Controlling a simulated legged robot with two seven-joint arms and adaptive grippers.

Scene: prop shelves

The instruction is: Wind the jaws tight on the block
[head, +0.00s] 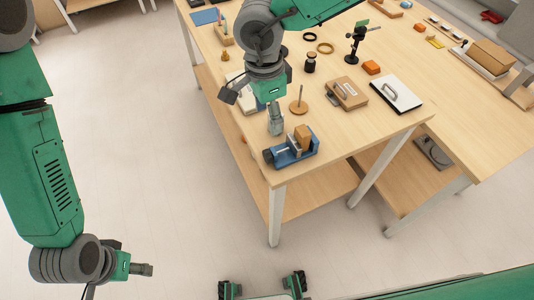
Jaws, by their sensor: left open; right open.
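A small blue vise (308,155) sits at the near corner of the wooden table. A wooden block (303,135) stands upright at its jaws; I cannot tell whether both jaws touch it. A dark round part (267,156) is at the vise's left end. My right gripper (276,128) is open and points down, just above and behind the vise's left part, seemingly apart from it. Its fingers overlap in this view. My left gripper (147,269) is open and empty, low at the left over the floor, well away from the table.
The table (365,128) also carries a wooden disc with a peg (298,105), a wooden box with a handle (347,94), a white board with a handle (396,94) and a dark bottle (310,63). A lower shelf (315,190) lies beneath. Floor at left is clear.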

